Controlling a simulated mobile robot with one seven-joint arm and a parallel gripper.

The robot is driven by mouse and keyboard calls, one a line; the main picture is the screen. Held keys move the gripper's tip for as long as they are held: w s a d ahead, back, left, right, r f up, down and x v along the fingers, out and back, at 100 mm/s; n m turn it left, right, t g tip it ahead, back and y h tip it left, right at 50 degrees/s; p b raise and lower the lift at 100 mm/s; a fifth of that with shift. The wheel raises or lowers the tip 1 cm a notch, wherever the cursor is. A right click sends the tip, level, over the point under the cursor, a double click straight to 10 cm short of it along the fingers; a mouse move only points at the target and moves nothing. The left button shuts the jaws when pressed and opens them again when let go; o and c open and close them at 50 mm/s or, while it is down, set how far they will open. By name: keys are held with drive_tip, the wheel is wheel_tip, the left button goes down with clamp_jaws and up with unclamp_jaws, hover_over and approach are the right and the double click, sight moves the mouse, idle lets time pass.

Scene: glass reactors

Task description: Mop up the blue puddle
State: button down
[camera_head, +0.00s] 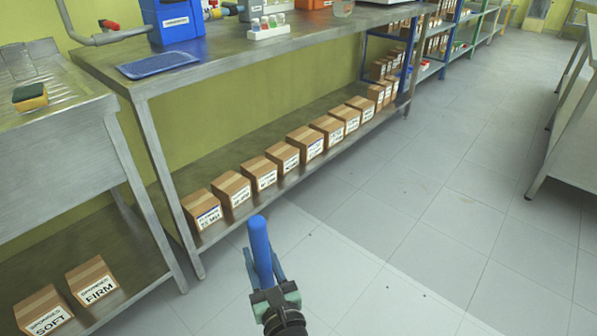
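My gripper (265,272) is low in the picture, above the grey floor, with its fingers on either side of an upright blue rod (260,240). It appears shut on the rod; the rod's lower end is hidden by the gripper. No blue puddle shows clearly on the floor in view. A flat blue shape (158,64), like a shallow tray, lies on the steel bench at upper left; I cannot tell whether it holds liquid. A yellow and green sponge (30,97) lies on the sink drainboard (65,87) at far left, well away from my gripper.
The steel bench (225,68) carries a blue container (175,22) and a small rack of bottles (267,28). Several cardboard boxes (232,188) line its lower shelf. Boxes marked SOFT (42,312) and FIRM (93,283) sit under the sink.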

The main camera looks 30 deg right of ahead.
drive_tip(key=shift+d+r+p, duration=0.15)
drive_tip(key=shift+r+p, duration=3.25)
drive_tip(key=shift+r, duration=0.6)
